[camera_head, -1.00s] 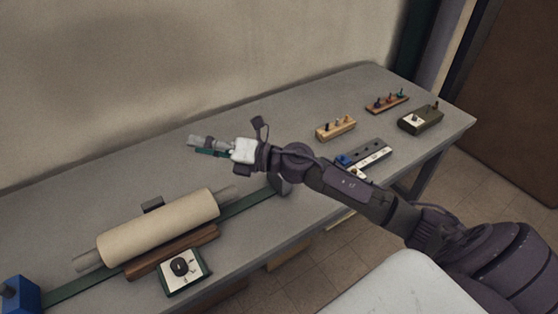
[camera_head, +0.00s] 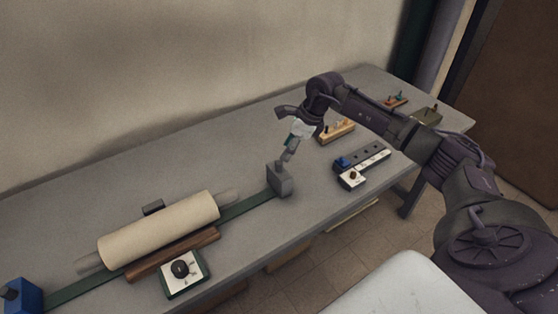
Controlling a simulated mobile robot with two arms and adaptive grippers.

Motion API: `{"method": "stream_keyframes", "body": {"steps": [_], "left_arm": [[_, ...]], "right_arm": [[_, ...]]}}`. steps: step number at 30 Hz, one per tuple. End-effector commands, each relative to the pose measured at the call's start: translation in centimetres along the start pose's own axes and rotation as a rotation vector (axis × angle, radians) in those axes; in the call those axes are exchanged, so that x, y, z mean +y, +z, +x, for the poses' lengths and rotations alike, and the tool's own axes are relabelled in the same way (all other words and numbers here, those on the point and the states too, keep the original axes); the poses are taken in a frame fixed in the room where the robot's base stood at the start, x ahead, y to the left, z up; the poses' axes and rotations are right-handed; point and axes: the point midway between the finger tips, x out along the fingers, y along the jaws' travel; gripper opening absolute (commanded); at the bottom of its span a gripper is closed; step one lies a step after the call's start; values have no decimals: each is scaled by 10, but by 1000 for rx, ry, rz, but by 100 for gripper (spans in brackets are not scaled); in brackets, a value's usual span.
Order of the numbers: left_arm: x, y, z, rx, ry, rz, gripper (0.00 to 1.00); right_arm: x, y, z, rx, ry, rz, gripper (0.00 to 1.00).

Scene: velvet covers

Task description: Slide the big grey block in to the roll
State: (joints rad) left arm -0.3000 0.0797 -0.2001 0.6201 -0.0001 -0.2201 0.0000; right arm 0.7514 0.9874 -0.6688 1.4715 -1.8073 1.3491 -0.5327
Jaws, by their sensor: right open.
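The big grey block (camera_head: 280,181) stands on the right end of a dark green rail (camera_head: 243,207) on the table. The cream roll (camera_head: 160,229) lies along the rail to the left, with a grey shaft end showing on each side. A stretch of bare rail lies between block and roll. My right gripper (camera_head: 287,157) is open and points down, just above the top of the block; I cannot tell whether its fingers touch it. My left gripper is not in view.
A blue block (camera_head: 17,296) sits at the rail's left end. A brown wooden bar (camera_head: 172,253) and a dial box (camera_head: 183,273) lie in front of the roll. A switch strip (camera_head: 362,160) and a wooden peg block (camera_head: 337,132) are to the right.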

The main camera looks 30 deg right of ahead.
Motion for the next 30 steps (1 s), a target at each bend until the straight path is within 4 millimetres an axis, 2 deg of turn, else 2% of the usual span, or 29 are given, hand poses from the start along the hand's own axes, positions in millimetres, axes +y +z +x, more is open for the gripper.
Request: {"method": "stream_keyframes", "body": {"steps": [3,10,15,23,26,30], "left_arm": [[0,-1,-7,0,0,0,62],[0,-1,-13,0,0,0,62],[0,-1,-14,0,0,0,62],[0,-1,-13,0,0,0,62],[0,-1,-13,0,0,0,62],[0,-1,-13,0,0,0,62]], "right_arm": [[2,1,25,-1,5,1,49],[1,1,60,-2,2,1,49],[1,1,71,-2,1,-1,49],[0,1,73,-2,0,-1,49],[0,1,73,-2,0,-1,36],[0,1,72,-2,0,-1,12]]}}
